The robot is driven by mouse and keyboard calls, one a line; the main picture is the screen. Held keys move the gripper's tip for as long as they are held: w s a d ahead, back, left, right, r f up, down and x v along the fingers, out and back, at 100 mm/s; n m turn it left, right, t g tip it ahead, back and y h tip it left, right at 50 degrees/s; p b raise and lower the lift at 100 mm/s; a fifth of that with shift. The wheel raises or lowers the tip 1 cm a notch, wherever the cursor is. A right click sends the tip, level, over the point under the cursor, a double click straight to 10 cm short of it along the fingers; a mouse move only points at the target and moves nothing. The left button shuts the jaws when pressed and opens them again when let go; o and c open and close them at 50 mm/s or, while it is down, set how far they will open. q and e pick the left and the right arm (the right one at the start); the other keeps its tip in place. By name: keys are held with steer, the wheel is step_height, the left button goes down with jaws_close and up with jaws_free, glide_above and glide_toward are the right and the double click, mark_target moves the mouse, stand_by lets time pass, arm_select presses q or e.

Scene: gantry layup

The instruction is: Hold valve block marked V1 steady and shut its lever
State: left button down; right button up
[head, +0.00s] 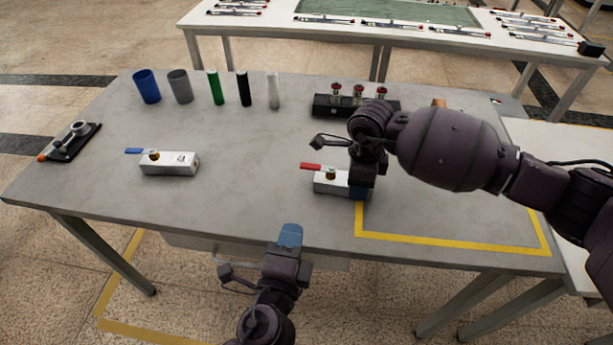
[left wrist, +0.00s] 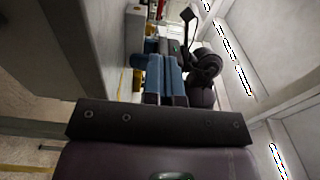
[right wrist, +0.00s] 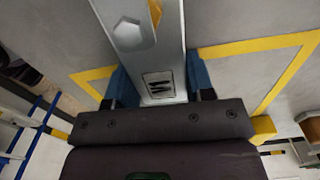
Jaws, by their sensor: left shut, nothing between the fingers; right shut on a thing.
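A silver valve block (head: 328,184) with a red lever (head: 310,166) lies on the grey table, right of centre. The lever points left, roughly along the block. My right gripper (head: 360,190) is shut on this block's right end. In the right wrist view, blue fingers flank the block (right wrist: 155,55), which bears a small dark mark (right wrist: 158,85) that I cannot read surely as V1. My left gripper (head: 290,234) is shut and empty at the table's front edge, below and left of the block. Its closed blue fingers show in the left wrist view (left wrist: 164,78).
A second silver block (head: 168,163) with a blue lever (head: 141,151) lies at left. Cups (head: 147,86) and upright cylinders (head: 244,88) stand behind it. A black fixture with red knobs (head: 345,103) stands behind the held block. The table between the two blocks is clear.

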mark_target(304, 166)
arm_select(q)
steer(key=w, duration=0.4)
steer(key=w+d, duration=0.1)
steer(key=w, duration=0.9)
steer(key=shift+d, duration=0.4)
steer(key=shift+w+a+m+h, duration=0.15)
steer(key=shift+w+m+h, duration=0.1)
steer(key=shift+m+h, duration=0.55)
steer(key=m+h, duration=0.1)
steer(key=w+m+g+h, duration=0.1)
steer(key=h, duration=0.1)
steer(key=m+g+h, duration=0.1)
steer(key=h, duration=0.1)
steer(key=shift+w+a, duration=0.2)
steer(key=shift+w, duration=0.45)
steer(key=shift+w+d, duration=0.25)
steer(key=shift+w, duration=0.9)
steer(key=s+a, duration=0.1)
steer(key=a, duration=0.3)
steer(key=s+a, duration=0.2)
steer(key=a, duration=0.2)
steer(key=s+a, duration=0.2)
steer(key=a, duration=0.3)
steer(key=shift+s, duration=0.15)
